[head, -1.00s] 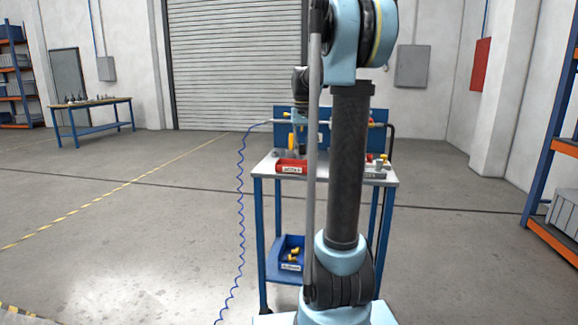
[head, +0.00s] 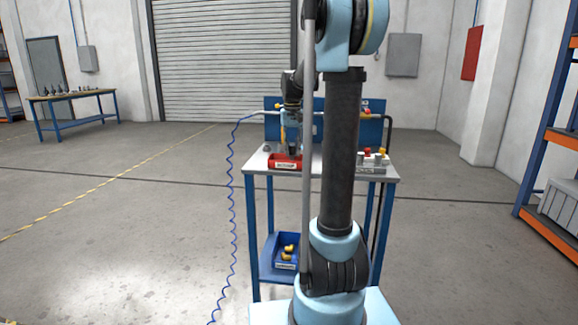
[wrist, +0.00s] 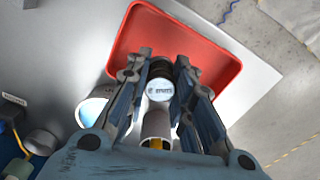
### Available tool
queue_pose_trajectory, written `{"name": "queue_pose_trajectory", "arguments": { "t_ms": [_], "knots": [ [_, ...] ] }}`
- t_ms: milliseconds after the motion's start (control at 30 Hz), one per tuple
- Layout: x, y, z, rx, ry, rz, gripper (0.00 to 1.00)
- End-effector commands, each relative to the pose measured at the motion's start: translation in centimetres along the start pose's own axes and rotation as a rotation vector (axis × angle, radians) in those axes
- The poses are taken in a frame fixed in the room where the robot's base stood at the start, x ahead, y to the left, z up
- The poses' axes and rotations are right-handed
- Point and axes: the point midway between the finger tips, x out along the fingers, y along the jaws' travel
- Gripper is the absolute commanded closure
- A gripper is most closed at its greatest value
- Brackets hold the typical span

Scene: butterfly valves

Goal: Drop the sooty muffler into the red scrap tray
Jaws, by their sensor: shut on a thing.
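The red scrap tray (head: 286,165) stands at the front left of the bench top; in the wrist view its red floor (wrist: 215,65) lies behind my fingertips. My gripper (wrist: 166,62) is shut on a short cylinder with a dark, sooty end, the muffler (wrist: 160,69). The muffler is over the tray as the wrist view looks at it; its height above the tray floor is hard to judge. A pale lettered round face shows just below the dark part. In the head view my gripper (head: 291,143) is small, just behind the tray, and the muffler cannot be made out.
A grey cylinder with yellow inside (wrist: 156,128) and a pale round part (wrist: 92,110) lie near my fingers. A grey holder with small fittings (head: 371,163) stands at the bench's right. A blue bin (head: 286,254) sits on the lower shelf. A blue coiled hose (head: 231,200) hangs at the left.

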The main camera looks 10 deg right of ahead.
Motion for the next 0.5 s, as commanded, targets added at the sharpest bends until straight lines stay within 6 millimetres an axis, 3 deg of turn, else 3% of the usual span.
{"name": "queue_pose_trajectory", "arguments": {
  "t_ms": [200,500],
  "knots": [
    [1.16,-0.02,0.01,0.0,0.0,0.0,1.0],
    [1.31,0.0,0.02,0.0,0.0,0.0,1.0]
  ]
}}
